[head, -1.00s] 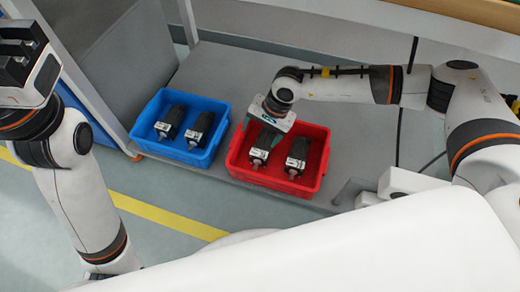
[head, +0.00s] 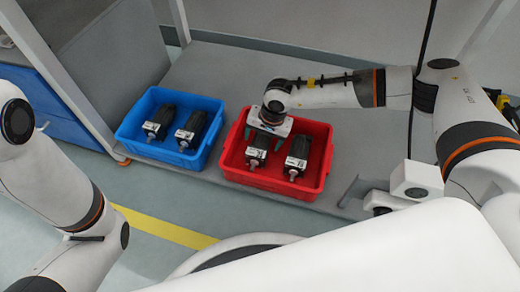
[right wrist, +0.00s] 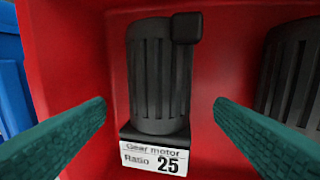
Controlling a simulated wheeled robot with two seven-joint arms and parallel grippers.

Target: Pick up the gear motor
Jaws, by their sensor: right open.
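A black gear motor (head: 256,153) stands in the left half of the red crate (head: 255,182). In the right wrist view this gear motor (right wrist: 158,80) shows a ribbed dark body and a white label reading "Gear motor Ratio 25". My right gripper (head: 266,142) is over it from above, open. In the right wrist view the teal fingers of the gripper (right wrist: 160,106) are spread on either side of the motor, with gaps and nothing between them touched. A second motor (head: 298,154) sits to its right in the same crate. My left gripper is out of view; only its arm shows.
A blue crate (head: 148,150) with two similar motors (head: 158,122) (head: 191,129) stands left of the red one. Both crates rest on a grey shelf (head: 225,75) with a frame post at left. The red crate's walls surround the gripper closely.

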